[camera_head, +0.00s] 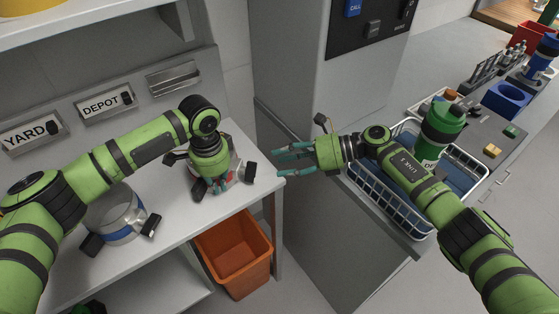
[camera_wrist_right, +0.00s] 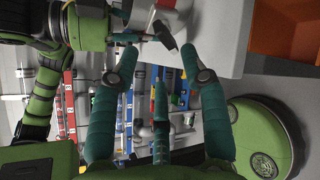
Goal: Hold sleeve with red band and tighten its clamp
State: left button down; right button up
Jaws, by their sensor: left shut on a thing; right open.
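The sleeve with the red band (camera_head: 234,175) stands on the white counter near its right front corner. It is pale, and much of it is hidden by my left gripper. Black clamp handles stick out on both sides, one at its right (camera_head: 250,173). My left gripper (camera_head: 218,184) comes down from above and is shut on the sleeve. My right gripper (camera_head: 279,164) is open and empty, to the right of the sleeve and apart from it, past the counter edge. In the right wrist view its fingers (camera_wrist_right: 160,62) are spread, with a black clamp handle (camera_wrist_right: 164,36) beyond them.
A sleeve with a blue band (camera_head: 121,236) and black handles stands on the counter at left. An orange bin (camera_head: 238,252) is below the counter. A grey column (camera_head: 290,90) rises behind. A wire basket (camera_head: 373,190) with a green bottle (camera_head: 440,132) lies right, under my right arm.

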notch_tip(320, 180, up, 6)
jog(key=m+t+y, duration=0.1)
jog(key=t+y, duration=0.1)
jog(key=y, duration=0.2)
send_over(255, 172)
jog(key=w+d, duration=0.1)
jog(key=d, duration=0.1)
notch_tip(255, 172, up, 4)
jog(key=w+m+t+y, duration=0.1)
jog(key=m+t+y, duration=0.2)
jog(key=m+t, duration=0.15)
jog(key=s+d+f+t+h, duration=0.1)
jog(key=s+d+f+t, duration=0.15)
jog(key=f, duration=0.55)
jog(key=s+d+f+t+h, duration=0.2)
jog(key=s+f, duration=0.1)
jog(key=f, duration=0.4)
jog(key=x, duration=0.7)
jog(key=shift+a+f, duration=0.25)
